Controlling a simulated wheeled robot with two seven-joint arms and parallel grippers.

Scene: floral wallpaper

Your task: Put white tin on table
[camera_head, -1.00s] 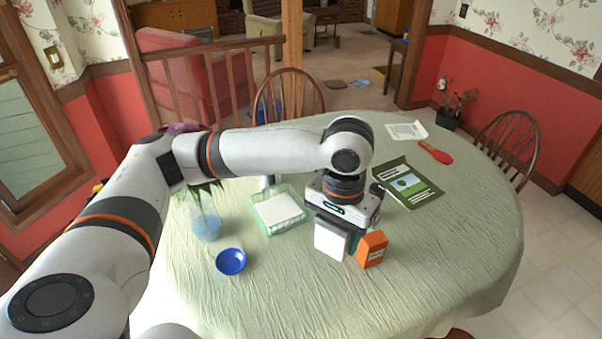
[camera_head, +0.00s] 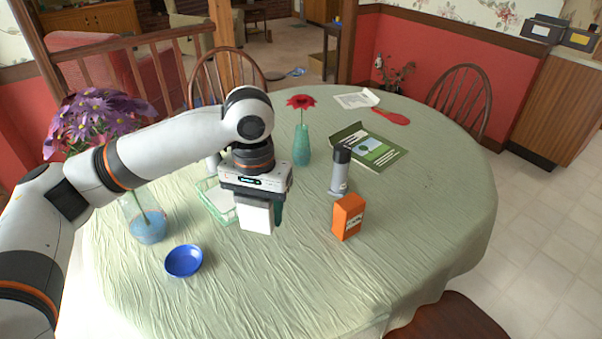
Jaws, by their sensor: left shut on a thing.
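My left gripper (camera_head: 255,200) points down above the tablecloth, left of the table's middle. It is shut on a white, box-shaped thing, which I take to be the white tin (camera_head: 256,219). A dark teal part shows at its right side; I cannot tell whether it belongs to the gripper or to the tin. The tin hangs upright below the jaws, and I cannot tell whether its base touches the cloth. The table (camera_head: 330,285) has a pale green cloth. My right gripper is not in view.
A green basket (camera_head: 232,216) with something white inside is partly hidden behind the gripper. A blue bowl (camera_head: 184,261) is front left. To the right are an orange box (camera_head: 348,217), a grey bottle (camera_head: 339,178) and a teal vase (camera_head: 302,146). The front of the table is clear.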

